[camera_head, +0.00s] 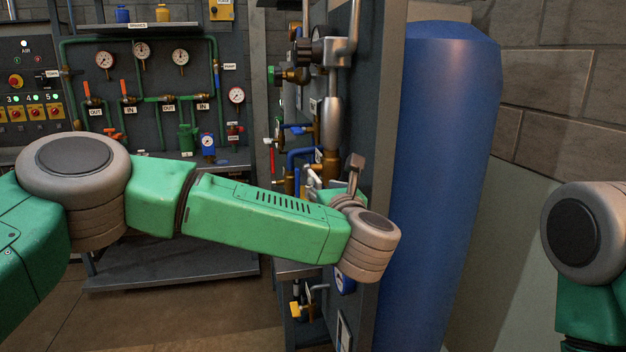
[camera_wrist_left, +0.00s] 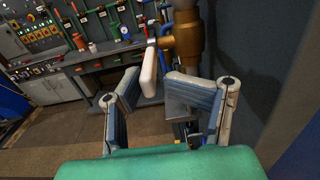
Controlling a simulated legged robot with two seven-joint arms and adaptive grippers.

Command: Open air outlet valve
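A white lever handle (camera_wrist_left: 149,73) stands between the fingers of my left gripper (camera_wrist_left: 151,84) in the left wrist view. The fingers are apart on either side of it, and I see no clear grip on it. A brass valve body (camera_wrist_left: 187,40) on a pipe is just behind and to the right. My left wrist is close to this pipework and the forearm hides the parts below. Which handle is the air outlet valve is not labelled legibly. My right gripper is out of view.
A tall blue tank (camera_head: 436,150) stands right of the grey panel edge (camera_head: 385,110). The back wall panel (camera_head: 130,70) carries gauges, green pipes and labelled valves. Blue and red handles sit above my left wrist among the pipes.

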